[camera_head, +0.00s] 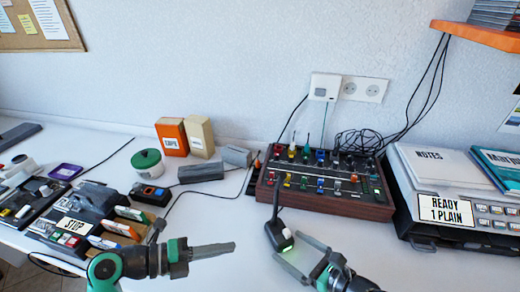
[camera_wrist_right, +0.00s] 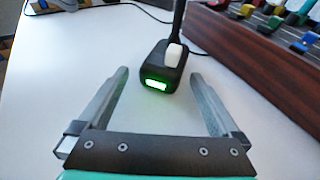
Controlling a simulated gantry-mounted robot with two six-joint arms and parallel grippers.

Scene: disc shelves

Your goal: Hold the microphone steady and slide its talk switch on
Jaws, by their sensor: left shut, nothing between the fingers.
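The microphone is a black base with a thin dark neck and stands on the white table in front of the mixer; its base (camera_head: 277,236) shows in the head view and in the right wrist view (camera_wrist_right: 160,72). A white switch (camera_wrist_right: 173,55) sits on its top, and a green light (camera_wrist_right: 156,85) glows on its near face. My right gripper (camera_head: 288,246) is open, its fingertips on either side of the base's near end, with gaps showing. My left gripper (camera_head: 233,247) is shut and empty, to the left of the microphone and apart from it.
A wood-sided mixer (camera_head: 325,205) with coloured knobs stands behind the microphone. A device with a STOP sign (camera_head: 73,226), a green-lidded tin (camera_head: 147,163) and cables lie left. The table front near the microphone is clear.

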